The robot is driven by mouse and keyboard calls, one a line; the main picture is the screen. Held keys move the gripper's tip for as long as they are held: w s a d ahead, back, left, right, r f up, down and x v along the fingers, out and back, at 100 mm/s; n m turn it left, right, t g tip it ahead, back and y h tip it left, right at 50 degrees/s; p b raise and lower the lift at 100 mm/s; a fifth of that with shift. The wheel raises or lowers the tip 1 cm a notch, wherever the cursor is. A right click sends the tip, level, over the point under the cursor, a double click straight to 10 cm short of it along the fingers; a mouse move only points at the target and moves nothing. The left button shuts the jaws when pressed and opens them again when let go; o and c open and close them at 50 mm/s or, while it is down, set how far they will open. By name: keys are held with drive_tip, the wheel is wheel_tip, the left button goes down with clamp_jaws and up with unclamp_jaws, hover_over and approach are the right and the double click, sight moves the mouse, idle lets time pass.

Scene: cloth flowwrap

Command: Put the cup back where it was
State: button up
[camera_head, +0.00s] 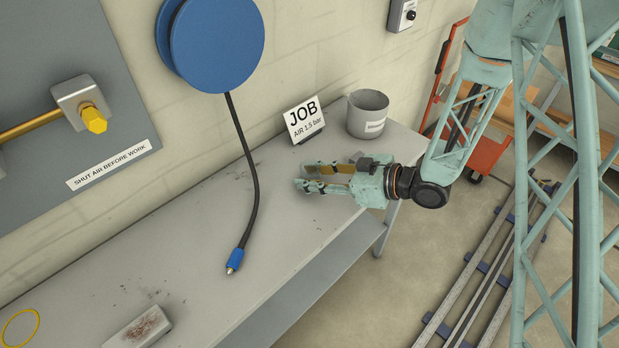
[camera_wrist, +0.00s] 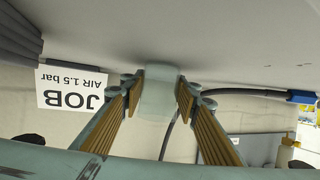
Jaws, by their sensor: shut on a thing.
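My gripper (camera_head: 302,177) reaches in from the right, low over the right part of the grey bench, with its fingers pointing left. In the wrist view my gripper (camera_wrist: 158,84) has its two fingers on either side of a pale, rounded, smooth thing that looks like the cup (camera_wrist: 158,98). It is held between the fingertips. In the head view I cannot make it out clearly between the fingers. Whether it touches the bench I cannot tell.
A grey labelled bin (camera_head: 368,116) and a JOB card (camera_head: 304,121) stand behind my gripper. A black hose with a blue end (camera_head: 236,261) hangs from a blue reel (camera_head: 212,42) onto the bench (camera_head: 190,235). A stained block (camera_head: 138,328) lies front left.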

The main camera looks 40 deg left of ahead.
drive_tip(key=shift+f, duration=0.1)
idle(0.3)
drive_tip(key=o, duration=0.9)
drive_tip(key=shift+d+r, duration=0.15)
drive_tip(key=shift+r, duration=0.05)
drive_tip(key=shift+p+v, duration=1.15)
drive_tip(key=shift+v, duration=4.7)
drive_tip(key=shift+w, duration=0.1)
